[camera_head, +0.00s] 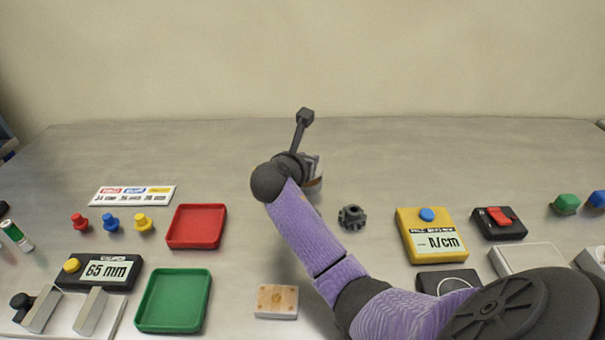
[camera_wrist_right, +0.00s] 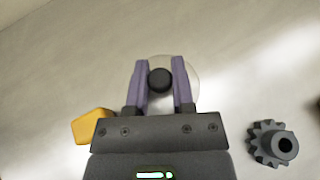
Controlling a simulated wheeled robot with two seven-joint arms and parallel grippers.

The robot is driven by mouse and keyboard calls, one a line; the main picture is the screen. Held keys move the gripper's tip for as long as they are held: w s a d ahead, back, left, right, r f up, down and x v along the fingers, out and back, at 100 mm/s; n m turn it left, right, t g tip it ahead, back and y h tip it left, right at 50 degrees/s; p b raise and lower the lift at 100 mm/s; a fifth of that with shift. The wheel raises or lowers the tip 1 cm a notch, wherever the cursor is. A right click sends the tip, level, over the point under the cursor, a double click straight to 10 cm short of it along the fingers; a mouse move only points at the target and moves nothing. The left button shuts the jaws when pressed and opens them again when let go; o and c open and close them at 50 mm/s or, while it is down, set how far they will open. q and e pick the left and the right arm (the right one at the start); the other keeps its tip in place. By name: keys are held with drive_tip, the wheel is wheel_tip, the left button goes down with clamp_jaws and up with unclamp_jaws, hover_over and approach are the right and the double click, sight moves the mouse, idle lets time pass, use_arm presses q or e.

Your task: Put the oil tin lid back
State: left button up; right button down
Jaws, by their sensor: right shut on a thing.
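My right gripper (camera_wrist_right: 160,77) has its purple fingers on both sides of a dark round knob (camera_wrist_right: 160,80) and is shut on it. A pale round disc (camera_wrist_right: 190,72) shows around and below the knob, which looks like the lid of the oil tin. In the head view my right gripper (camera_head: 312,168) is mostly hidden behind my wrist. A small tan and grey curved edge (camera_head: 315,184) shows beneath it; I cannot tell whether this is lid or tin. Whether the lid touches a tin is hidden. My left gripper is not in view.
A dark gear (camera_head: 352,217) lies just right of my forearm. A yellow block (camera_wrist_right: 93,127) is near the gripper's left in the wrist view. Red (camera_head: 196,248) and green (camera_head: 150,327) trays stand left; a yellow meter (camera_head: 442,257) stands right. The table's back is clear.

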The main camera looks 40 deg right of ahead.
drive_tip(key=shift+f, duration=0.95)
drive_tip(key=shift+r, duration=0.2)
drive_tip(key=shift+f, duration=0.25)
drive_tip(key=shift+c, duration=2.4)
unclamp_jaws()
drive_tip(key=p+v, duration=0.1)
drive_tip(key=v, duration=0.2)
drive_tip(key=r+p+v, duration=0.1)
drive_tip(key=p+v, duration=0.1)
drive_tip(key=shift+a+r, duration=0.15)
drive_tip(key=shift+r, duration=0.1)
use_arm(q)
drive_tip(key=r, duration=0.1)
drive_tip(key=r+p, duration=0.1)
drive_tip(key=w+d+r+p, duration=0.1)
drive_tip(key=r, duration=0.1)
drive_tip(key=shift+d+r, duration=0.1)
use_arm(e)
drive_tip(key=v, duration=0.6)
drive_tip(key=shift+s+a+f, duration=0.25)
drive_tip(key=shift+s, duration=0.05)
